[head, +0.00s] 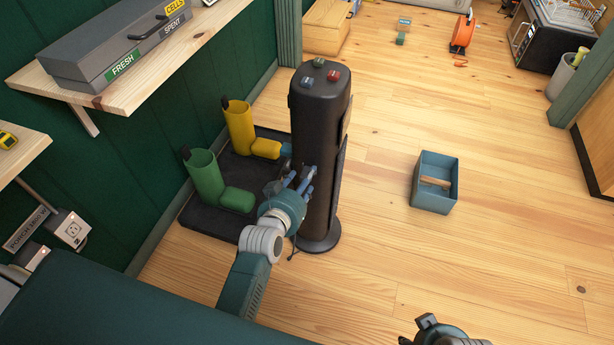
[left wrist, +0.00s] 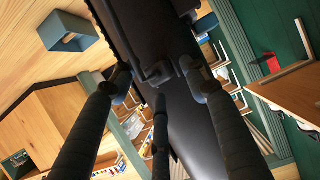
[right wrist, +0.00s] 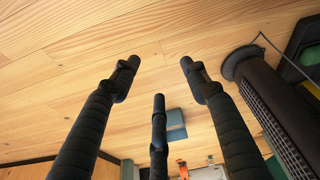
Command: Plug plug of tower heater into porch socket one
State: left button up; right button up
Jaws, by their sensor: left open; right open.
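The tower heater (head: 318,125) is a tall black column standing upright on a round base. My left gripper (head: 303,178) is open at its side, with fingers close to the casing. In the left wrist view, a small dark block (left wrist: 158,73) shows on the heater between the fingers; I cannot tell whether it is the plug. A short dark cord (head: 292,252) shows near the base. A white socket (head: 71,229) is on the left wall beside a label starting "PORCH". My right gripper (head: 425,325) is open and empty over the floor, away from the heater.
A dark mat (head: 195,212) with green boots (head: 205,175) and yellow boots (head: 240,125) lies left of the heater. A shelf (head: 95,95) with a grey case overhangs the left. A blue-grey bin (head: 434,198) stands on the open floor to the right.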

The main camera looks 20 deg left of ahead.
pick_arm(q)
jog(key=shift+w, duration=0.1)
pick_arm(e)
jog(key=shift+r, duration=0.1)
pick_arm(q)
jog(key=shift+c, duration=0.6)
jog(key=c, duration=1)
jog(key=shift+o, duration=0.2)
jog(key=shift+r, duration=0.15)
notch_tip(320, 180, up, 7)
jog(key=p, duration=0.3)
jog(key=shift+s+r, duration=0.15)
jog(key=shift+s, duration=0.05)
jog(key=s, duration=0.6)
jog(key=s+p, duration=0.1)
jog(key=s, duration=1.2)
jog(key=shift+s+a+f+p, duration=0.25)
jog(key=shift+s+a+p, duration=0.05)
jog(key=shift+a+p, duration=0.1)
pick_arm(e)
jog(key=s+f, duration=0.2)
jog(key=f, duration=0.5)
jog(key=s+f+g, duration=0.1)
jog(key=s+f, duration=0.2)
jog(key=f, duration=0.5)
jog(key=shift+s+d, duration=0.3)
jog(key=shift+s, duration=0.05)
pick_arm(q)
jog(key=shift+s, duration=0.15)
